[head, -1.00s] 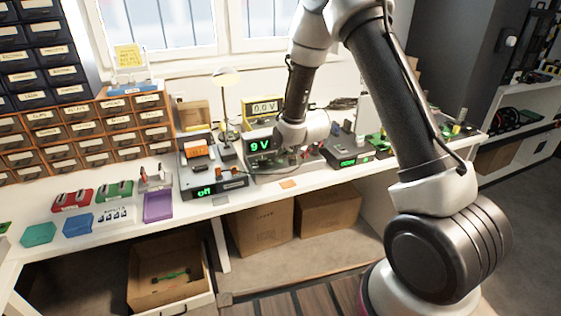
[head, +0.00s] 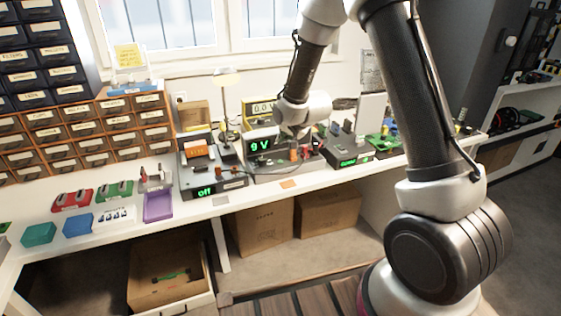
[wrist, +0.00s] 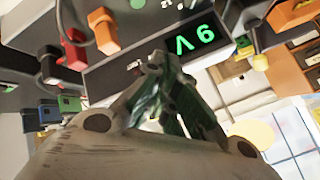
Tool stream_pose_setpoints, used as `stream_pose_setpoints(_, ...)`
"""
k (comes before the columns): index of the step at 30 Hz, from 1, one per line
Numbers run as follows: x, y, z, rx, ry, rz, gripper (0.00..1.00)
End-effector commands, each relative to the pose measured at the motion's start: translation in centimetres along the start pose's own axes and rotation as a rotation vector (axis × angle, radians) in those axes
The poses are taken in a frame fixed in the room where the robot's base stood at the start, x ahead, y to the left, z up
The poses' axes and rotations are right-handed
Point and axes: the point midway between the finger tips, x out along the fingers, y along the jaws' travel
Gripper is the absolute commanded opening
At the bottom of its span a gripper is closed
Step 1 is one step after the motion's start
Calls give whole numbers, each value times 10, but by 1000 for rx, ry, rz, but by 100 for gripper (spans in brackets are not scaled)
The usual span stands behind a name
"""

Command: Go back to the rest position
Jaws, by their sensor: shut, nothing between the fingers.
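My gripper shows in the wrist view (wrist: 163,62) with its dark fingers together and nothing held. In the head view my arm reaches over the bench and the gripper end is small and mostly hidden at the wrist. It is above and in front of the device with the green "9 V" display (head: 260,146). That display appears upside down in the wrist view (wrist: 195,40), just beyond the fingertips. I cannot tell the exact gap between them.
A box reading "off" (head: 206,191) stands left of the 9 V device. Red (wrist: 74,52) and orange (wrist: 103,30) plugs with cables are close by. A lamp (head: 226,80) stands behind. A purple tray (head: 158,205) lies at the bench's front. Cartons (head: 328,212) stand below.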

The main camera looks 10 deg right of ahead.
Motion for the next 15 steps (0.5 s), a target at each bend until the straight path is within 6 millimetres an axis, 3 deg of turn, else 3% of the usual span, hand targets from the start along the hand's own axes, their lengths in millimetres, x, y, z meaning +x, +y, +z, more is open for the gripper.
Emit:
stream_pose_setpoints(7,0,9,9,-71,-39,37,0)
stream_pose_setpoints(12,-12,53,53,-219,-223,179,0)
stream_pose_setpoints(15,-43,76,75,-320,-357,258,0)
